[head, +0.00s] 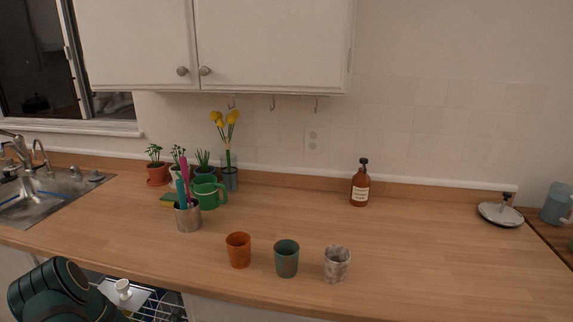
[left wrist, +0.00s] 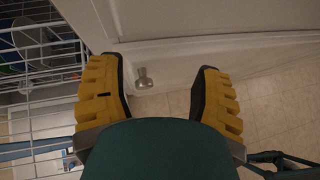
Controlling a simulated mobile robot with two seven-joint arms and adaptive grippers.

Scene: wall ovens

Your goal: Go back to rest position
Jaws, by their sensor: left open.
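My left gripper (left wrist: 160,92) shows in the left wrist view with its two yellow-padded fingers apart and nothing between them. It hangs beside a white cabinet front with a round metal knob (left wrist: 143,78), which lies beyond the fingers. In the head view only dark links of my left arm show at the lower left, in front of the counter, and the left fingers are hidden. My right gripper is in neither view.
An open dishwasher rack (head: 155,301) is below the counter at lower left. Three cups, orange (head: 238,250), green (head: 286,258) and marbled (head: 337,264), stand near the counter's front edge. A brown bottle (head: 360,186) stands behind. The counter's right part is mostly clear.

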